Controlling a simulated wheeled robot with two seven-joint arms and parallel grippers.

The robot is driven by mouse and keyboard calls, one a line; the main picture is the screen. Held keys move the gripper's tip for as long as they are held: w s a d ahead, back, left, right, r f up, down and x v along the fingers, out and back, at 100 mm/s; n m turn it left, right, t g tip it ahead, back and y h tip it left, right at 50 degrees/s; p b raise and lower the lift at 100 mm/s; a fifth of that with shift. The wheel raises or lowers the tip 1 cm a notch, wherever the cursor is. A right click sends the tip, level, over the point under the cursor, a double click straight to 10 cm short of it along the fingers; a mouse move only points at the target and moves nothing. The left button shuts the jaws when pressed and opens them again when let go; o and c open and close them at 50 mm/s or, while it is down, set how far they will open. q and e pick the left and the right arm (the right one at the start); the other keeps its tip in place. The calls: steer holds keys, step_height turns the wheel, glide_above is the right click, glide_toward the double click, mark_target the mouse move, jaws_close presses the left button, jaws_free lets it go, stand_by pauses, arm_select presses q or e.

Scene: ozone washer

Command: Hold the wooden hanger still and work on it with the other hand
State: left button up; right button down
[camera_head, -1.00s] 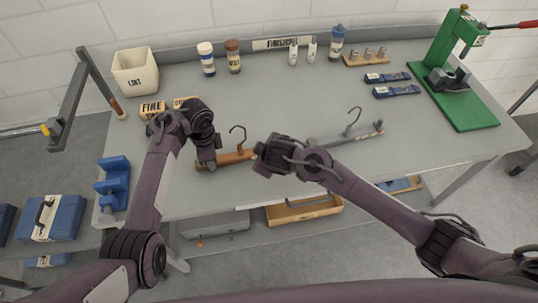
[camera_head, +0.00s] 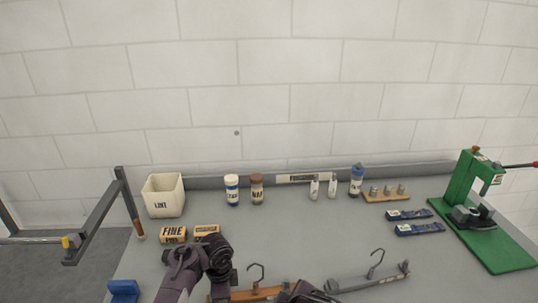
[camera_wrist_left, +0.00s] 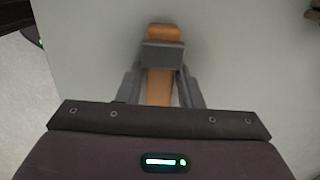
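My left gripper (camera_head: 222,292) points down at the hanger's left end. In the left wrist view my left gripper's grey fingers (camera_wrist_left: 162,56) come together across the orange wood (camera_wrist_left: 158,88), which shows on both sides of the tips; they look shut on it. My right gripper (camera_head: 305,292) is at the hanger's right end, partly cut off by the frame edge. Its fingertips are hidden, so its opening and any contact cannot be told.
A grey hanger (camera_head: 372,281) lies to the right. Two sanding blocks marked FINE (camera_head: 173,234), a white bin (camera_head: 164,196), bottles (camera_head: 257,189) and a wooden stand (camera_head: 386,194) are behind. A green press (camera_head: 476,205) stands right. The table's middle is clear.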

arm_select(q)
steer(key=o, duration=0.3)
steer(key=shift+o, duration=0.2)
steer(key=shift+r, duration=0.1)
